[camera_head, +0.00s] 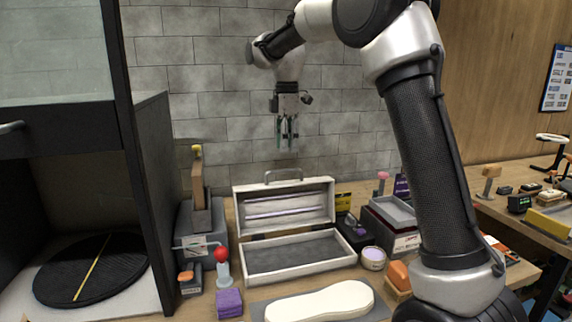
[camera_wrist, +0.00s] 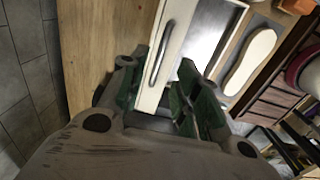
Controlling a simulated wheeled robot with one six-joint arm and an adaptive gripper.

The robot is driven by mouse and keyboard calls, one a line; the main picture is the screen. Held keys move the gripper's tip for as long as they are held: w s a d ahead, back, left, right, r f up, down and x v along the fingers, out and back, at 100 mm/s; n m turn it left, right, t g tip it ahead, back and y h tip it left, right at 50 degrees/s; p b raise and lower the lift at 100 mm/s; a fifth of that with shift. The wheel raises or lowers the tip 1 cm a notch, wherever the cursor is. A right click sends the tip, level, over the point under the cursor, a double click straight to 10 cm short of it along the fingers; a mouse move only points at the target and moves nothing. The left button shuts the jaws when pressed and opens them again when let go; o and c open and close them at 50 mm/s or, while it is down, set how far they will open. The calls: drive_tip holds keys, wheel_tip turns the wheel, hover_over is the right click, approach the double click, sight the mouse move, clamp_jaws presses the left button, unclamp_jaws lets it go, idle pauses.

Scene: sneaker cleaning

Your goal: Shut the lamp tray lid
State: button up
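The lamp tray (camera_head: 290,256) is a white box with a grey floor on the workbench, and no objects show on that floor. Its lid (camera_head: 262,226) stands open and upright along the back edge, with long lamp tubes on its inner face. A grey handle (camera_head: 284,173) sticks up from the lid's top edge. My gripper (camera_head: 287,146) hangs above the handle, pointing down, with a gap to it. In the wrist view, the green fingers of my gripper (camera_wrist: 165,92) are spread and empty. The handle (camera_wrist: 160,54) appears beyond them, between their tips.
A shoe-shaped white form (camera_head: 322,301) lies in front of the tray. A red-topped bottle (camera_head: 222,268) and purple block (camera_head: 229,302) stand to its left. A round tin (camera_head: 373,258) and grey-topped box (camera_head: 395,212) are at right. The tiled wall (camera_head: 200,110) is close behind.

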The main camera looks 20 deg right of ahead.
wheel_tip(320, 180, down, 7)
drive_tip(key=shift+f, duration=0.1)
idle(0.3)
clamp_jaws()
